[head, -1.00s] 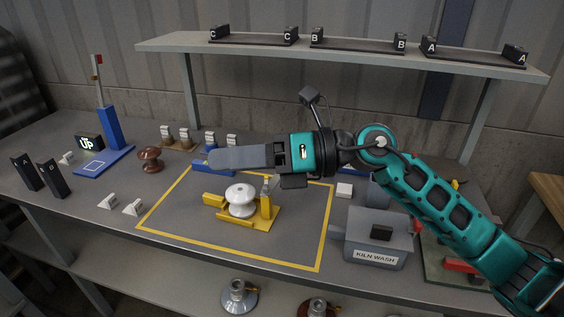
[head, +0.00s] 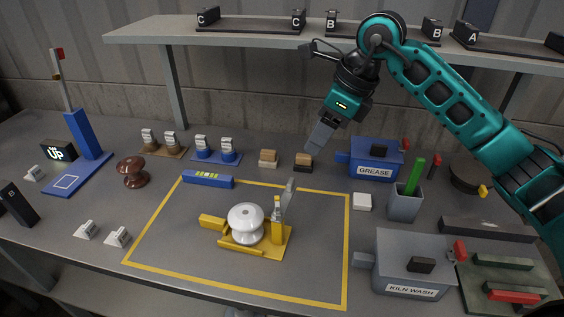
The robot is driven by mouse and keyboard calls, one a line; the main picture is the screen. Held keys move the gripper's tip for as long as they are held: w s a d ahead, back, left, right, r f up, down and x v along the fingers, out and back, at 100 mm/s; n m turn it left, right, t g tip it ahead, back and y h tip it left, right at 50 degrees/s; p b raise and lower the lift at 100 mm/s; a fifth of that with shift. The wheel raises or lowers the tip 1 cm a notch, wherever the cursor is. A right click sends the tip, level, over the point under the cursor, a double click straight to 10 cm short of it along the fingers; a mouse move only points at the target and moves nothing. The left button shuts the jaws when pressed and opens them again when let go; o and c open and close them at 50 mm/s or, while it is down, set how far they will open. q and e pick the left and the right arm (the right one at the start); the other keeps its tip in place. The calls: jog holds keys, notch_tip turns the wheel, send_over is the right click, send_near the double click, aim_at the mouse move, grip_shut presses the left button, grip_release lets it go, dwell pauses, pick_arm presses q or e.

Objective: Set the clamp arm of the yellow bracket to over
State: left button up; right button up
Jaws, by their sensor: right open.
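The yellow bracket (head: 254,249) sits inside the yellow outline on the table, with a white insulator (head: 245,220) in it. Its grey clamp arm (head: 289,201) stands up from the yellow post at the bracket's right end, leaning slightly right, not lying across the insulator. My right gripper (head: 320,138) is open and empty, pointing down, above and behind the bracket, apart from the clamp arm.
A blue GREASE box (head: 372,160), a grey cup with a green stick (head: 405,203) and a KILN WASH box (head: 412,267) stand at right. A shelf (head: 240,38) hangs behind. A blue level bar (head: 208,180) lies behind the outline. The outline's left part is free.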

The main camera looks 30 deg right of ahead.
aim_at(291, 181)
jog(key=x, duration=1.2)
jog(key=shift+s+a+f, duration=0.15)
jog(key=shift+f, duration=0.2)
grip_shut()
